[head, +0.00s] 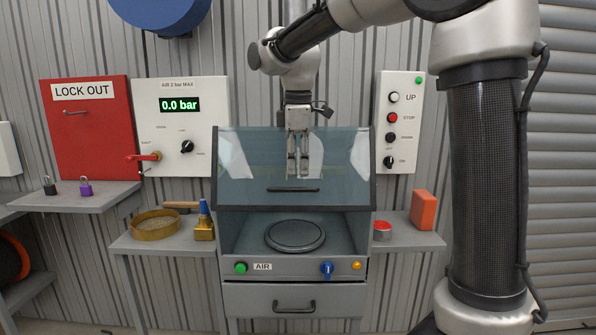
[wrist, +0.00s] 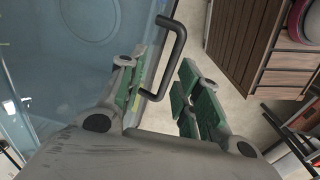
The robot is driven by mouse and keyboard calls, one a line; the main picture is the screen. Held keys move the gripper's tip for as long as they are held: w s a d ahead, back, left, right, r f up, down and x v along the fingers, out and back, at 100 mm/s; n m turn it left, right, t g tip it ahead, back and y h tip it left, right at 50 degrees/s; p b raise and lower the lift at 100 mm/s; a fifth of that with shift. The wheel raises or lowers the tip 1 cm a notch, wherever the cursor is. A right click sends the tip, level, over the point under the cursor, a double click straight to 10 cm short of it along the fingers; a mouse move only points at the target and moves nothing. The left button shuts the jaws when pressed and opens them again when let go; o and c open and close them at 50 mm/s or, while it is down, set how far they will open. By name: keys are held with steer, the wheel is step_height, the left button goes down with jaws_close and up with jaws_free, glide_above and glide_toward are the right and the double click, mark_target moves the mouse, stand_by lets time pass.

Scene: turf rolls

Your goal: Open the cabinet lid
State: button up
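The cabinet lid (head: 240,180) is a tinted see-through pane over the upper part of the grey cabinet (head: 295,297). A dark bar handle (head: 293,189) runs along its lower part. My gripper (head: 298,172) points down in front of the pane, just above the handle in the head view. In the wrist view, my gripper (wrist: 158,98) has its green-padded fingers apart. The handle (wrist: 180,42) shows there near the left finger and partly across the gap, with the lid (wrist: 85,45) at left. I cannot tell whether the finger touches the handle.
Below the lid, a round dark plate (head: 295,236) sits in the cabinet bay. The front panel has a green button (head: 241,268) and blue knob (head: 326,269). Side shelves hold a brass dish (head: 156,226) and an orange block (head: 423,210). A drawer (head: 260,300) is shut below.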

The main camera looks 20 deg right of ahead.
steer(key=shift+w+r, duration=0.2)
steer(key=shift+r, duration=0.9)
